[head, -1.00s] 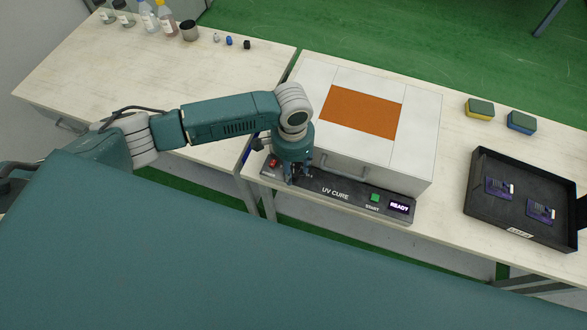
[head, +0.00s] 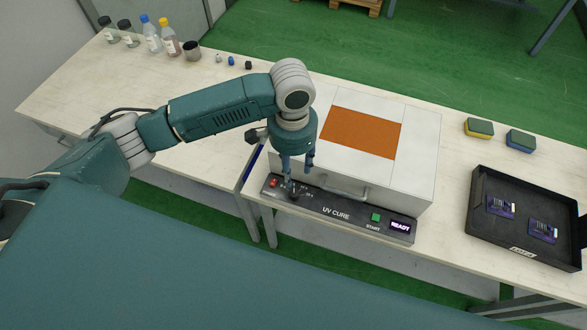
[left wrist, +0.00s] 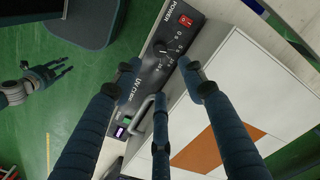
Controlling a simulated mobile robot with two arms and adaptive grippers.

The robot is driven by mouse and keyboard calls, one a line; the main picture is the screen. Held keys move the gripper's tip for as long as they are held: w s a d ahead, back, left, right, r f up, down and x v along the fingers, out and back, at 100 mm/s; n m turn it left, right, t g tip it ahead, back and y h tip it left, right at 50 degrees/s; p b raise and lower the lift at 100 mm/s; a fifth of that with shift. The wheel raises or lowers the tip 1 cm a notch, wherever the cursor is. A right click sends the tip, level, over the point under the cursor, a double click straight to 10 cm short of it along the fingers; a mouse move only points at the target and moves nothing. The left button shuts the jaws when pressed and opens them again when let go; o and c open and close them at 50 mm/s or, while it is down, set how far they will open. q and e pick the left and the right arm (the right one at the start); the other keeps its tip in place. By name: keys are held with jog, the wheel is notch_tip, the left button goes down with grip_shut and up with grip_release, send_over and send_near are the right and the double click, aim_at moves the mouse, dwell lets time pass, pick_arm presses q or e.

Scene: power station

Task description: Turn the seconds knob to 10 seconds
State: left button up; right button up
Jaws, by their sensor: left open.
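The seconds knob (head: 294,194) is a small dark knob on the left part of the black UV CURE panel (head: 335,213). In the left wrist view the knob (left wrist: 165,49) has a white pointer mark, with seconds labels beside it; I cannot read its exact setting. My left gripper (head: 298,172) is above the panel, close over the knob. In the left wrist view its fingers (left wrist: 160,82) are spread, with nothing between them, and the knob lies beyond their tips. My right gripper (left wrist: 58,72) seems to show at the left of that view, its state unclear.
A red power switch (head: 273,183) is left of the knob. A green START button (head: 376,217) and a READY display (head: 400,227) are at the right. The box handle (head: 345,193) juts out behind the panel. A black tray (head: 480,235) stands at the right.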

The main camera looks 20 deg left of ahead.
aim_at(294, 193)
pick_arm(q)
notch_tip(294, 193, down, 12)
jog(key=n+b, duration=0.7)
jog(key=b, duration=0.1)
jog(key=shift+s+d, duration=0.1)
jog(key=shift+c, duration=0.3)
grip_shut()
